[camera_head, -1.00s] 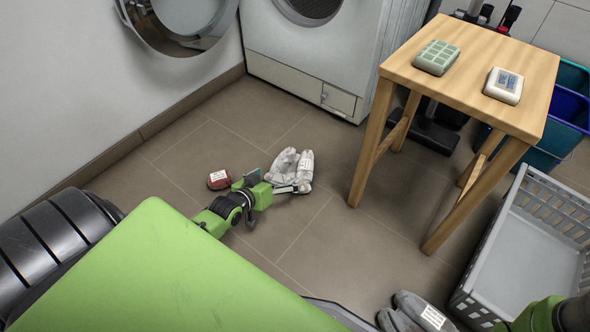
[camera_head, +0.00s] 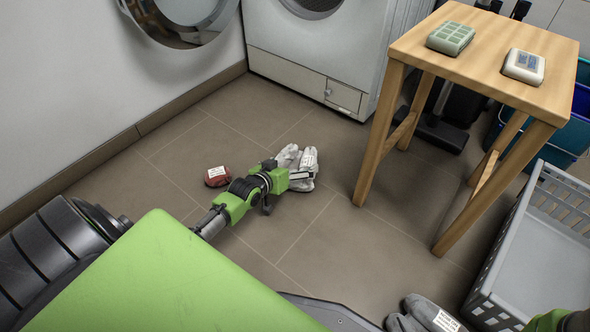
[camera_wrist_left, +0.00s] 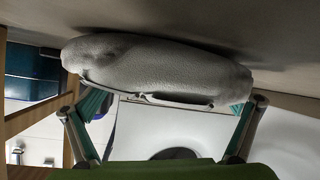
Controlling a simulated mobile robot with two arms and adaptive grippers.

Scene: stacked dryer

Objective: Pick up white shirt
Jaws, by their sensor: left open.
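A pale white-grey cloth bundle (camera_head: 288,155) with a white label, likely the white shirt, lies on the floor in front of the dryer. In the left wrist view the cloth (camera_wrist_left: 160,66) spans the width between the fingers. My left gripper (camera_head: 303,179) is low at the bundle and hides part of it in the head view. In the left wrist view its two fingers (camera_wrist_left: 162,108) are spread apart, one toward each end of the cloth. I cannot tell whether they touch it. My right gripper does not show.
A red item (camera_head: 217,177) with a label lies left of my left arm. Grey labelled cloth (camera_head: 436,315) lies at the bottom right, beside a grey basket (camera_head: 484,290). A wooden table (camera_head: 485,65) stands right of the bundle. The dryer (camera_head: 300,58) stands behind, its door open.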

